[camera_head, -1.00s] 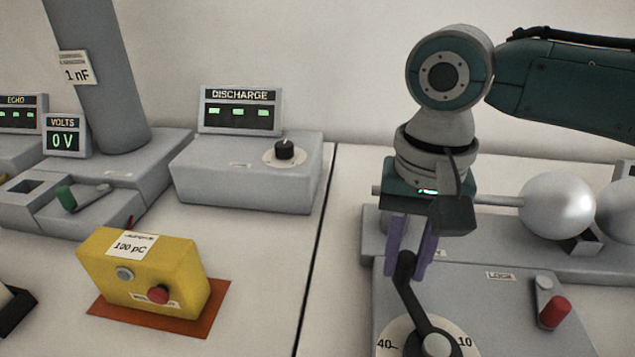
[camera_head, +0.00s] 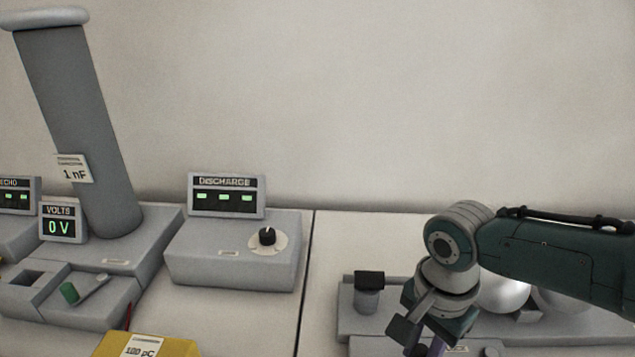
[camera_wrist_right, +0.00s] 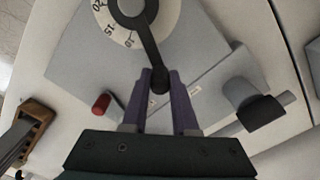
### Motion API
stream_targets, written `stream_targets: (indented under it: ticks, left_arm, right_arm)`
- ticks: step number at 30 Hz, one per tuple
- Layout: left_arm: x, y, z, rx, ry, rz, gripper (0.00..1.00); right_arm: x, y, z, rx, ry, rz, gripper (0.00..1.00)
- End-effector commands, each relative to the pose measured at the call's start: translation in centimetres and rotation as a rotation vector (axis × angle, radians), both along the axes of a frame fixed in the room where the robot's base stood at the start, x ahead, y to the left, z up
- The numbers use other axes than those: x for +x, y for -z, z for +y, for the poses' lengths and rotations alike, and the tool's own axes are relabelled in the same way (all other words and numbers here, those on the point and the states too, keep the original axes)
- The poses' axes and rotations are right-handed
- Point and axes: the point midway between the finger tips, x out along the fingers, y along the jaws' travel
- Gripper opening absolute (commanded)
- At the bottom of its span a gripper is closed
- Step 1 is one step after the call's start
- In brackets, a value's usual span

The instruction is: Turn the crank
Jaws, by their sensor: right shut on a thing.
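The crank (camera_wrist_right: 147,45) is a black arm on a round hub, with a white dial ring (camera_wrist_right: 118,28) around the hub marked with numbers, in the right wrist view. My right gripper (camera_wrist_right: 162,80) has its two purple fingers shut on the crank's outer end, one on each side. In the head view my right gripper (camera_head: 438,349) is at the bottom edge, with its fingertips cut off. The crank is out of the head view. My left gripper is in neither view.
A red-ended lever (camera_wrist_right: 102,103) sits on the crank's grey panel. Shiny spheres (camera_head: 503,292) stand behind my right arm. A DISCHARGE box (camera_head: 235,262), a VOLTS display (camera_head: 61,226) and a yellow 100 pC box (camera_head: 125,346) are to the left. A wooden piece (camera_wrist_right: 38,112) shows at the wrist view's left.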

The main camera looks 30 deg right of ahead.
Motion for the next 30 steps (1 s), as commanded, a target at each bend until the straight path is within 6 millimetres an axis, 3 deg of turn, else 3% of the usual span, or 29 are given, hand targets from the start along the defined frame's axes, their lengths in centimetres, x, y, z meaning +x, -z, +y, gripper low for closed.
stream_targets:
  ticks: [1,12,30]
  left_arm:
    - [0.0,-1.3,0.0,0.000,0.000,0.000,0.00]
    - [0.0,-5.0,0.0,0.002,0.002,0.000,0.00]
    - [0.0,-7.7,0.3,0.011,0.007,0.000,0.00]
  right_arm:
    - [-0.5,-0.6,-0.1,0.004,0.046,0.007,0.00]
    - [-3.2,-0.5,-1.2,0.004,0.392,0.005,0.00]
    - [-6.0,-0.1,-1.4,0.002,0.742,0.001,0.00]
